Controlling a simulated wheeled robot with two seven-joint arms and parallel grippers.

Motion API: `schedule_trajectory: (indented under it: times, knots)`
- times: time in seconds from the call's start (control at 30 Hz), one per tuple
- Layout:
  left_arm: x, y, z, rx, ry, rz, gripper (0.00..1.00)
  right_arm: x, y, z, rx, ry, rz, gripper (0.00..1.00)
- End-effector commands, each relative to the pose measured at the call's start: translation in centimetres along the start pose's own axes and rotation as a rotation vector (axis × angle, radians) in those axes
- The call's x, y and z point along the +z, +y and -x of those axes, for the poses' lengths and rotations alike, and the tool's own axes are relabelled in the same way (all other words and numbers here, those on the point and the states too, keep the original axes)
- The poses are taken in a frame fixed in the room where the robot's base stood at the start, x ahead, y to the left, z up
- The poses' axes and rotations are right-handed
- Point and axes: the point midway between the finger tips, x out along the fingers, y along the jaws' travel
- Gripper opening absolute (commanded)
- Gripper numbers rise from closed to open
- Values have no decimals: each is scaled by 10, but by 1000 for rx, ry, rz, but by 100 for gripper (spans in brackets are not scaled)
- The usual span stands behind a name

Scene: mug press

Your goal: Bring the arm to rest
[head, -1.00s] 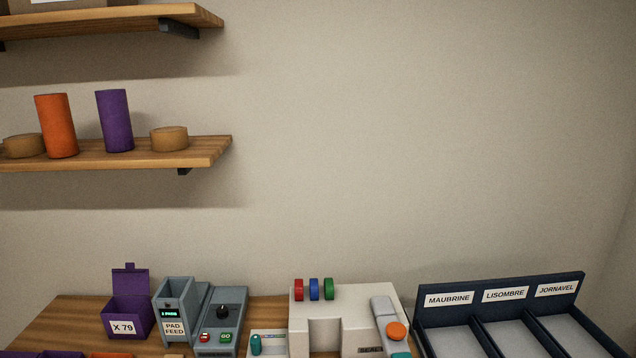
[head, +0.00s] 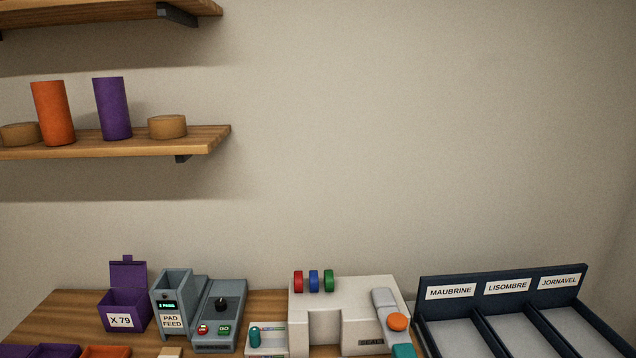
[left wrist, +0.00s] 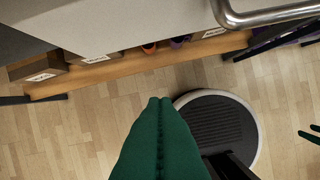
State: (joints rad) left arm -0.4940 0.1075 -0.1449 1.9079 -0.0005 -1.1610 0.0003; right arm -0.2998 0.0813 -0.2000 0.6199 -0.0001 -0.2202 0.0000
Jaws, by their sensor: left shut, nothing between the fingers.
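My left gripper (left wrist: 160,103) shows in the left wrist view as two green fingers pressed together, empty, over the wooden floor. A dark round base with a pale rim lies below and beside it; I take it to be mine. Neither gripper shows in the head view. At the right edge of the left wrist view are small green tips that may be my other gripper; their state cannot be made out. The mug press (head: 345,300) stands on the table in the head view, pale, with red, blue and green knobs on top.
On the table are a purple box marked X 79 (head: 125,312), a grey pad feed unit (head: 172,300) and a dark rack with three labelled bays (head: 505,285). Shelves (head: 120,142) hang at left. A metal rail (left wrist: 265,17) and a wooden shelf (left wrist: 140,65) show near my left gripper.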

Motion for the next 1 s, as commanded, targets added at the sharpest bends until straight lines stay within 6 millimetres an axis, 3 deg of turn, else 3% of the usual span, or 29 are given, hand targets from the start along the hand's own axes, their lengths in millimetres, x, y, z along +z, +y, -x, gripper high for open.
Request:
schedule_trajectory:
  times: [0.03,0.2,0.4,0.5,0.6,0.73,1.0]
  knots:
    - [-14,-1,-35,-2,19,-2,0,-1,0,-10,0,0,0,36]
    - [-65,-5,-125,-6,55,-9,0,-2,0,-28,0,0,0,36]
    - [-143,-9,-208,-12,99,-19,0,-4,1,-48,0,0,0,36]
    - [-184,-10,-237,-13,118,-24,0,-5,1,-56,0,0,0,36]
    - [-220,-10,-256,-14,134,-28,0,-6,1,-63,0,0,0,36]
    - [-252,-10,-267,-15,146,-32,0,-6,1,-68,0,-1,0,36]
    - [-267,-10,-270,-16,151,-35,0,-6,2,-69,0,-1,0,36]
